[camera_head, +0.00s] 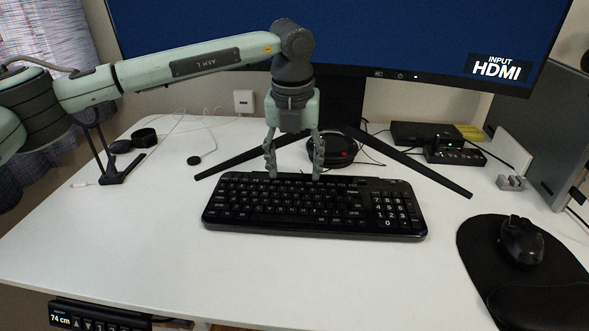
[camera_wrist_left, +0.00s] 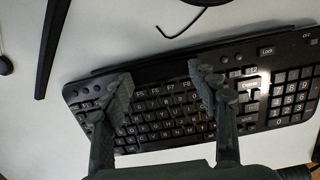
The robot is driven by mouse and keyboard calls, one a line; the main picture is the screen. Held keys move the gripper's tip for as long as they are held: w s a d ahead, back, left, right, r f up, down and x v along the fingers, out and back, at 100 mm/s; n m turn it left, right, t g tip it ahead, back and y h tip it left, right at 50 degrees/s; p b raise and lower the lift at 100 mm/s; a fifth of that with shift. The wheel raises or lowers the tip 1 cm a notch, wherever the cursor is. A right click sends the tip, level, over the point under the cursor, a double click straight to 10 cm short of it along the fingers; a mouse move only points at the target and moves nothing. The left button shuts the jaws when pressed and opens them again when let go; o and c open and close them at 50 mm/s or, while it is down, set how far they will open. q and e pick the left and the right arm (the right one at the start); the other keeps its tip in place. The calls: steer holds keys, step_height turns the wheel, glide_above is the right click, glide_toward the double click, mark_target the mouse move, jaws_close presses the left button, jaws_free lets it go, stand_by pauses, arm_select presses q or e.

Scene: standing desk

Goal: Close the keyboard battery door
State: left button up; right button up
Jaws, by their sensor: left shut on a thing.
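A black keyboard (camera_head: 318,206) lies keys up on the white desk in the head view. It also fills the middle of the left wrist view (camera_wrist_left: 165,110). No battery door can be made out in either view. My left gripper (camera_head: 293,176) points down at the keyboard's rear edge. Its two fingers stand wide apart with part of the keyboard between them, and it is shut on the keyboard. The fingers also show in the left wrist view (camera_wrist_left: 161,86), over the key rows. My right gripper is not in view.
A monitor (camera_head: 330,40) stands behind, its splayed legs reaching forward around a round black device (camera_head: 332,149). A mouse (camera_head: 521,240) rests on a black mat (camera_head: 487,250) at the right. Small boxes (camera_head: 425,134) stand at the back right. The desk's front left (camera_head: 120,240) is clear.

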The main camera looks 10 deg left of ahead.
arm_select(q)
steer(key=o, duration=1.2)
steer(key=shift+c, duration=0.2)
step_height(320, 180, up, 12)
steer(key=s, duration=0.1)
steer(key=shift+s, duration=0.25)
